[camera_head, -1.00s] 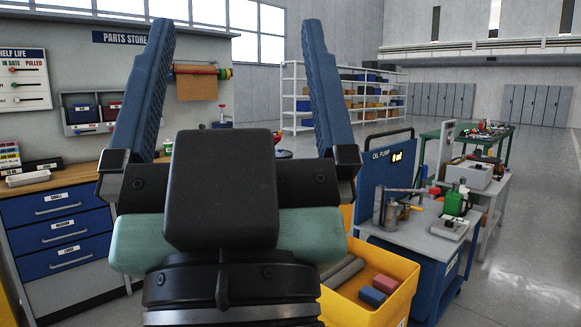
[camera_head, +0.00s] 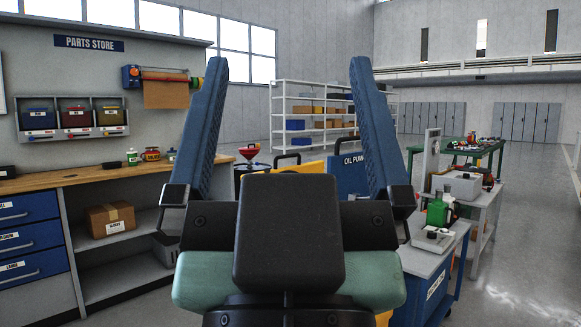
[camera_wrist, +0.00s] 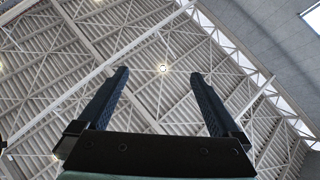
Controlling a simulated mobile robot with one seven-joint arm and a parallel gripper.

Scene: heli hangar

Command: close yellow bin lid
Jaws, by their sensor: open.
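My gripper (camera_head: 289,68) is raised in front of the body camera, its two blue fingers wide apart and pointing up, with nothing between them. In the wrist view my gripper (camera_wrist: 160,75) also stands open against the roof. A yellow panel (camera_head: 302,168) shows behind it, between the fingers; it may be the raised lid of the yellow bin, but I cannot tell for sure. A small yellow patch (camera_head: 384,319) shows at the bottom edge, right of my wrist, probably part of the bin. My gripper hides the rest.
Open floor (camera_head: 520,290) lies at the far right.

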